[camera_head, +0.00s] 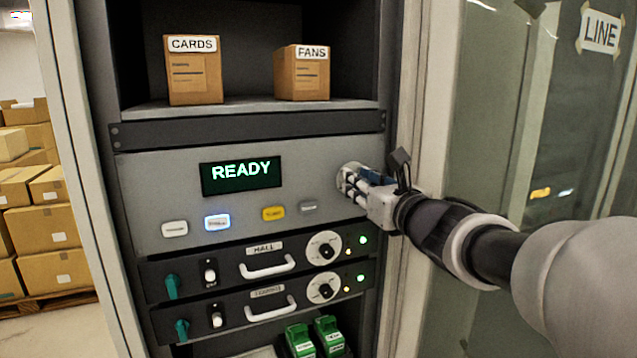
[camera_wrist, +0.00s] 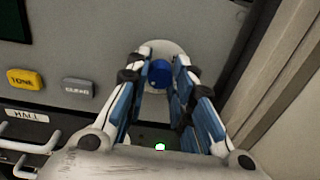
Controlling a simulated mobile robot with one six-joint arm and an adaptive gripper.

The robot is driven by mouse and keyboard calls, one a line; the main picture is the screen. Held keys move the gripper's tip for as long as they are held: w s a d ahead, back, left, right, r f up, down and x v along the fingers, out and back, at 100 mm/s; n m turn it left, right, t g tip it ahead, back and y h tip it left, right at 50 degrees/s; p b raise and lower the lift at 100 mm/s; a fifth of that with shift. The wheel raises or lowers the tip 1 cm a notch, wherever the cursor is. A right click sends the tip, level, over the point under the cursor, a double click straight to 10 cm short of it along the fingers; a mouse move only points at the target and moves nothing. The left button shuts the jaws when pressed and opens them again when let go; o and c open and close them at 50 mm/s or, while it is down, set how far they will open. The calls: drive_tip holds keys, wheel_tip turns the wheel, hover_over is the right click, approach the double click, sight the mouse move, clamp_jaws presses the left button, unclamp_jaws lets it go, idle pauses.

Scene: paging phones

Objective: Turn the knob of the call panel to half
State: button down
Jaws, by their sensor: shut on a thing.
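The call panel (camera_head: 150,205) is the grey plate with a lit screen (camera_head: 241,176) reading READY. Its knob (camera_wrist: 160,72) is blue and sits on a pale round dial (camera_wrist: 172,49), at the panel's right end. In the head view the dial (camera_head: 346,172) shows only in part, and my gripper hides the knob. My gripper (camera_head: 352,182) reaches in from the right. In the wrist view my gripper (camera_wrist: 160,78) has one finger on each side of the knob and is shut on it. The knob's pointer and the dial marks cannot be made out.
Under the screen are a white button (camera_head: 174,228), a lit blue-rimmed button (camera_head: 217,222), a yellow button (camera_head: 273,213) and a grey button (camera_head: 309,206). The HALL unit (camera_head: 212,251) below has a handle and dial. The cabinet's right frame (camera_head: 393,110) stands close to my gripper.

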drive_tip(key=shift+m, duration=0.4)
drive_tip(key=shift+d+f+m+y+p, duration=0.1)
drive_tip(key=shift+m+y+p, duration=0.2)
drive_tip(key=shift+m+p, duration=5.6)
drive_tip(key=shift+m+y+p, duration=0.3)
drive_tip(key=shift+m+p, duration=0.3)
drive_tip(key=shift+m, duration=10.6)
